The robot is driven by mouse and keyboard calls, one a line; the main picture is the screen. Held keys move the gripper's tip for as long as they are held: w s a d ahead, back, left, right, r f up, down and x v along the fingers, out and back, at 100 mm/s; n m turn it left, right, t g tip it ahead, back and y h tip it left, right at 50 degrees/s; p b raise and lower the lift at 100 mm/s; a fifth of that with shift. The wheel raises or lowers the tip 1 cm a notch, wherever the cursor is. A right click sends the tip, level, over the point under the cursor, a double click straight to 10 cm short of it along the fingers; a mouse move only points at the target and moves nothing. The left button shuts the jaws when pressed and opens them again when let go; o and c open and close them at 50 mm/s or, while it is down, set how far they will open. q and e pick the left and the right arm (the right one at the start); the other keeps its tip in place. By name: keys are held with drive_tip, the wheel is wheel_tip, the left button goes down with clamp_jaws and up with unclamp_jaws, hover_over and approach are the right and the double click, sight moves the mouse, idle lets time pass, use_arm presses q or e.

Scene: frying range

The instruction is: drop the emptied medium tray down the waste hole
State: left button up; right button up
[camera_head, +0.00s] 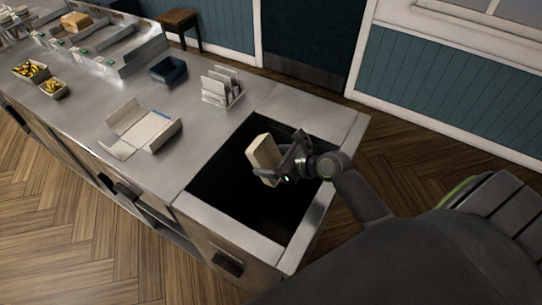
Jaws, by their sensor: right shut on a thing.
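My right gripper (293,158) is shut on a small beige box-shaped tray (264,154). It holds the tray tilted over the waste hole (222,188), a dark square opening in the steel counter's near right end. The tray is apart from the hole's rim in the picture. Its inside cannot be seen. My left gripper is not in view.
On the steel counter (190,130) lie an open flat carton (143,128), a rack with upright cards (222,87), a dark blue container (168,69) and small trays of yellow food (54,87). A wooden stool (180,24) stands behind.

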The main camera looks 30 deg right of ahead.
drive_tip(key=o, duration=1.6)
drive_tip(key=shift+o, duration=0.2)
drive_tip(key=v, duration=1.7)
drive_tip(key=shift+s+p, duration=0.25)
drive_tip(key=shift+p, duration=0.05)
drive_tip(key=shift+a, duration=0.1)
